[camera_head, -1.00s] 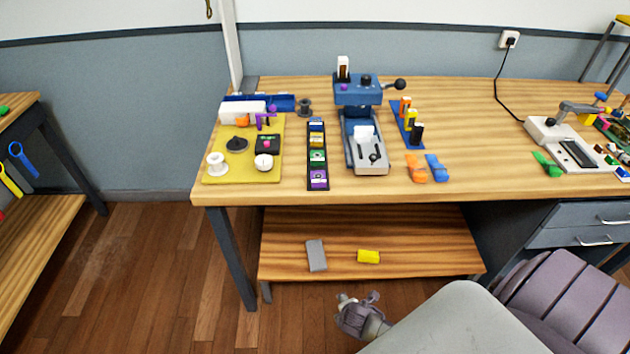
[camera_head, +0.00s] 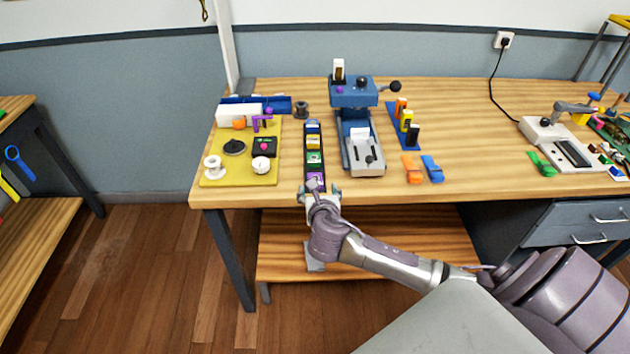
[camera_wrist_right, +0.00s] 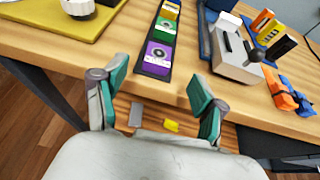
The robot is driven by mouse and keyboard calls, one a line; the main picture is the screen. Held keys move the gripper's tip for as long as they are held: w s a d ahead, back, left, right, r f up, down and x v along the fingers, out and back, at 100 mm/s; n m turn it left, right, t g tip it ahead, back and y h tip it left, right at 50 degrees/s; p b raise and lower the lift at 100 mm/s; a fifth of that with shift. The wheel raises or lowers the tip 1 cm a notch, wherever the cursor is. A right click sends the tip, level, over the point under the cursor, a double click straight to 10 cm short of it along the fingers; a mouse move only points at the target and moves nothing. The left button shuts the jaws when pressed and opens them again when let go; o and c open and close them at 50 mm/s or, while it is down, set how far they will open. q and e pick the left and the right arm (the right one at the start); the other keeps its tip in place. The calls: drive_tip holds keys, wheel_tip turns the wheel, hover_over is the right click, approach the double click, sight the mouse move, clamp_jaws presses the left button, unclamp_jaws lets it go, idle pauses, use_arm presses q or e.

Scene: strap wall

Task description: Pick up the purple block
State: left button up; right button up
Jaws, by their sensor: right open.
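The purple block (camera_head: 316,178) sits in the near end slot of a narrow black tray (camera_head: 305,170) close to the table's front edge. In the right wrist view the purple block (camera_wrist_right: 158,56) shows a pale label with a dark round mark. My right gripper (camera_head: 319,194) is at the front edge of the table, just in front of the tray's near end, and partly covers that end in the head view. In the right wrist view my right gripper (camera_wrist_right: 154,88) is open and empty, with the purple block ahead of and between its teal-padded fingers, apart from them. My left gripper is out of view.
Green (camera_head: 314,159), yellow and blue blocks fill the tray's farther slots. A yellow mat (camera_head: 210,178) with parts lies left. A blue and grey press (camera_head: 366,168) stands close right. Orange (camera_head: 411,170) and blue clips lie beyond it. A lower shelf (camera_head: 420,250) is underneath.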

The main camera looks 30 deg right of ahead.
drive_tip(key=shift+x, duration=3.95)
drive_tip(key=shift+s+f, duration=0.1)
clamp_jaws()
